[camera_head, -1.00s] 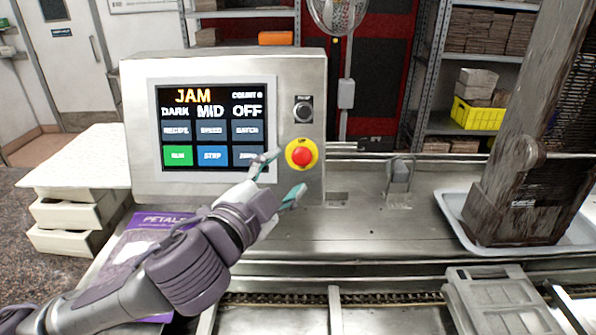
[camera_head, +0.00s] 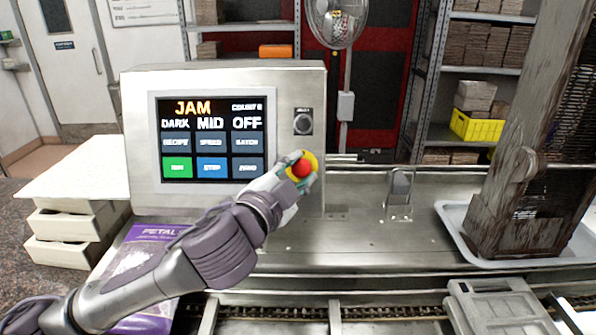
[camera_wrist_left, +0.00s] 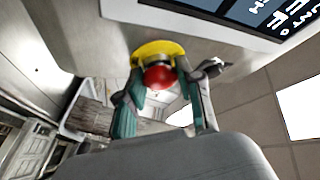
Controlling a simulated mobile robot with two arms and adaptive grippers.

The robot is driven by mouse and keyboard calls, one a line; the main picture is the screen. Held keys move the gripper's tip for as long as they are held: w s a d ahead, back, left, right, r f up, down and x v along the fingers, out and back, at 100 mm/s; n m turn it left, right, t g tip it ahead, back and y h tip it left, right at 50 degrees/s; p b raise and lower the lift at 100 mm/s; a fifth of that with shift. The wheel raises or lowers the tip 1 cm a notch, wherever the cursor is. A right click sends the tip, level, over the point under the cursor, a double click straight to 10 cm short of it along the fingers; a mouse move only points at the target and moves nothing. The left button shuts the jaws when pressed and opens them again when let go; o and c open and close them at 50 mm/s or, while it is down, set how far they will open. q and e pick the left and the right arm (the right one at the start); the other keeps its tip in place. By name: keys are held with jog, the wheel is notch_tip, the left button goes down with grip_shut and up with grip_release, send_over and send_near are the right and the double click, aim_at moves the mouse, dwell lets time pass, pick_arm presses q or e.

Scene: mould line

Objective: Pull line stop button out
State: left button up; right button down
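The line stop button (camera_head: 302,168) is a red knob on a yellow round base, at the lower right of the grey control panel's face. My left gripper (camera_head: 300,171) is at the button, with its teal fingers on either side of the knob. In the left wrist view, the red knob (camera_wrist_left: 160,77) sits between the fingertips of my left gripper (camera_wrist_left: 162,82). Whether both fingers touch the knob is not clear. The panel screen (camera_head: 212,138) reads JAM, DARK, MID, OFF. My right gripper is not in view.
A black selector knob (camera_head: 303,123) sits above the button. Right of the panel are a small metal bracket (camera_head: 400,190) and a grey tray (camera_head: 452,222) under a dark upright frame. A purple PETALS bag (camera_head: 140,262) and white boxes (camera_head: 70,222) lie to the left.

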pick_arm(q)
grip_shut()
jog(key=shift+s+r, duration=0.15)
jog(key=shift+s, duration=0.25)
jog(key=o, duration=0.5)
grip_release()
jog(key=o, duration=0.4)
jog(key=shift+s, duration=0.15)
jog(key=shift+o, duration=0.2)
